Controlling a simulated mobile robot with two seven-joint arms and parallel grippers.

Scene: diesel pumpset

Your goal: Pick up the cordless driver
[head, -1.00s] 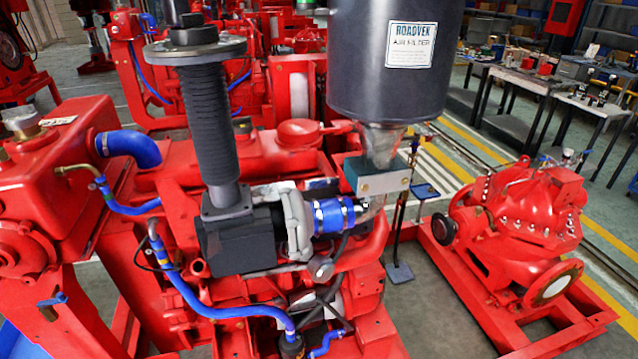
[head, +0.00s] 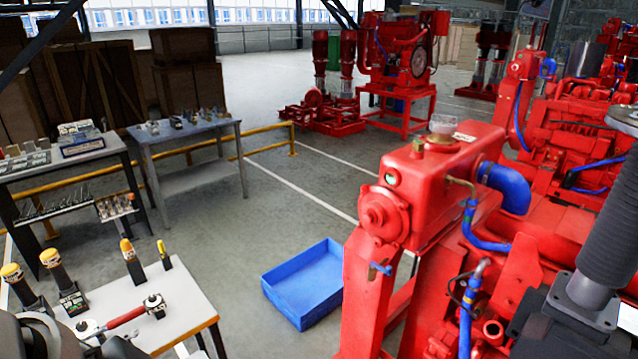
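I cannot clearly make out the cordless driver in the head view. At the lower left, a pale worktable (head: 188,302) carries several upright black items with yellow or orange tops, including a wide one (head: 70,294), a slimmer one (head: 132,262) and a small one (head: 164,256). I cannot tell whether any of these is the driver. A red-handled tool (head: 126,318) lies near the table's front. A dark grey rounded shape (head: 22,338) is cut off at the lower left corner and cannot be identified. Neither gripper shows.
An empty blue bin (head: 305,283) sits on the floor right of the table. The red engine (head: 430,190) stands at the right. Two more tables (head: 190,180) (head: 60,165) with small parts stand behind, by a yellow rail (head: 265,129). Grey floor between is clear.

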